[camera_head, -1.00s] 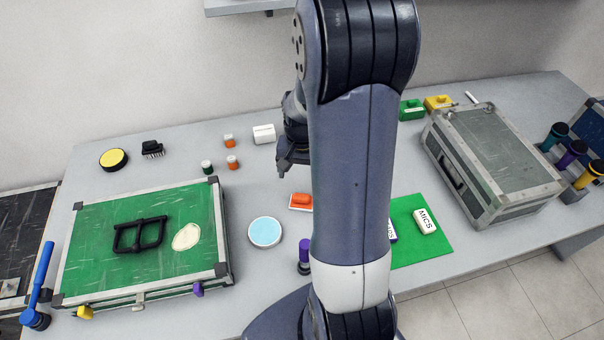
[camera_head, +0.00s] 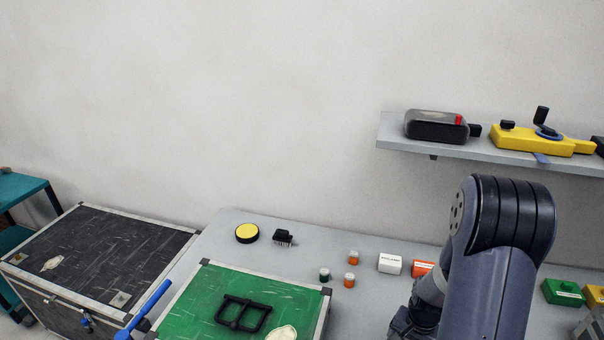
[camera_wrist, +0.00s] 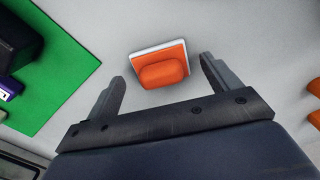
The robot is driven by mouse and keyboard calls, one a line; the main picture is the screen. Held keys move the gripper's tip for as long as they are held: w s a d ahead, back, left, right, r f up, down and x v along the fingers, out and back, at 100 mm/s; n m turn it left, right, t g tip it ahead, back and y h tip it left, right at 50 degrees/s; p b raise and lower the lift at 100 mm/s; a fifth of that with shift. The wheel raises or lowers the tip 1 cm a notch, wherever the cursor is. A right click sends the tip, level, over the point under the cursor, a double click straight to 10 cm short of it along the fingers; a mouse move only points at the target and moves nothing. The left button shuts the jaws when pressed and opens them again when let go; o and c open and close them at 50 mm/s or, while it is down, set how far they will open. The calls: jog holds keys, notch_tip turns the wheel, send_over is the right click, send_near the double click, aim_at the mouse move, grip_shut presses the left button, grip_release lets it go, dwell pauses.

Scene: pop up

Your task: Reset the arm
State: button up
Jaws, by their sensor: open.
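My gripper (camera_wrist: 162,84) is open in the wrist view, its two fingers wide apart with nothing between them. An orange block on a pale square base (camera_wrist: 163,70) lies on the table just beyond the fingertips, apart from them. In the head view my arm (camera_head: 490,270) stands folded at the lower right. The gripper's fingertips are out of sight there, below the picture's edge or behind the arm.
A green case (camera_head: 215,290) with a black handle lies on the table (camera_head: 300,236). Small jars (camera_head: 349,280), a white box (camera_head: 390,264) and an orange box (camera_head: 423,268) stand nearby. A wall shelf (camera_head: 395,137) holds a yellow tool (camera_head: 540,140). A dark case (camera_head: 110,250) is at left.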

notch_tip(320, 180, down, 2)
jog(key=shift+f, duration=0.2)
jog(key=shift+s+b, duration=0.1)
jog(key=shift+b, duration=0.2)
